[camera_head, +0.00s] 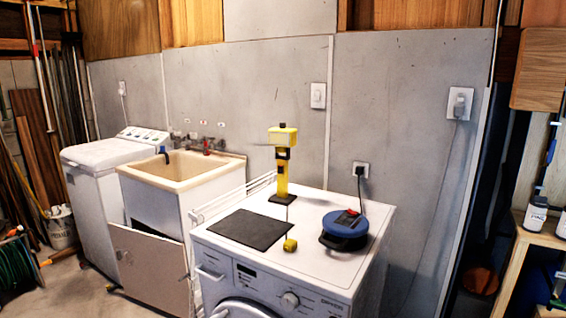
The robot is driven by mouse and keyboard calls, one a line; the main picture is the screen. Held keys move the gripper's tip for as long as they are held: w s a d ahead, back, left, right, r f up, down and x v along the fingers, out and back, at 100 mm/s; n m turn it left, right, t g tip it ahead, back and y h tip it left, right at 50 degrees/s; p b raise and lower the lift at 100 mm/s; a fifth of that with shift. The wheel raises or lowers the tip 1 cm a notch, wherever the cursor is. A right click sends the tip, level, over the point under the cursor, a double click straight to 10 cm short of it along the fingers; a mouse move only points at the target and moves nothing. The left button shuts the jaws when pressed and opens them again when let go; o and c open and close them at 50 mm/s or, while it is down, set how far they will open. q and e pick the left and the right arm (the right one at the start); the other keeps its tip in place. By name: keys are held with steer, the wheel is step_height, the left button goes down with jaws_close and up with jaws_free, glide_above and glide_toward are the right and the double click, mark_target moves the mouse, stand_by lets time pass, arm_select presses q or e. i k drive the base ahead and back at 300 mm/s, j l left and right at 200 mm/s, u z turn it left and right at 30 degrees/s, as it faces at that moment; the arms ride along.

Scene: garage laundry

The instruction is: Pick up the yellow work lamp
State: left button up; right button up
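The yellow work lamp (282,172) stands upright on top of the white front-loading washer (291,264), toward its back edge. It has a yellow post on a dark base, a black clamp near the top and a yellow box-shaped head. Neither of my grippers shows in the head view.
On the washer top lie a dark square mat (249,229), a small yellow item (290,245) and a blue round reel (345,224). A utility sink (180,168) and a top-loading washer (104,155) stand to the left. A shelf (540,235) is at the right.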

mark_target(282, 197)
steer(key=z, duration=0.7)
steer(key=j+z, duration=0.3)
steer(key=z, duration=0.15)
steer(key=j+z, duration=0.65)
steer(key=k+j+z, duration=0.25)
steer(key=j, duration=0.15)
steer(key=i+j, duration=0.05)
steer(key=i, duration=0.05)
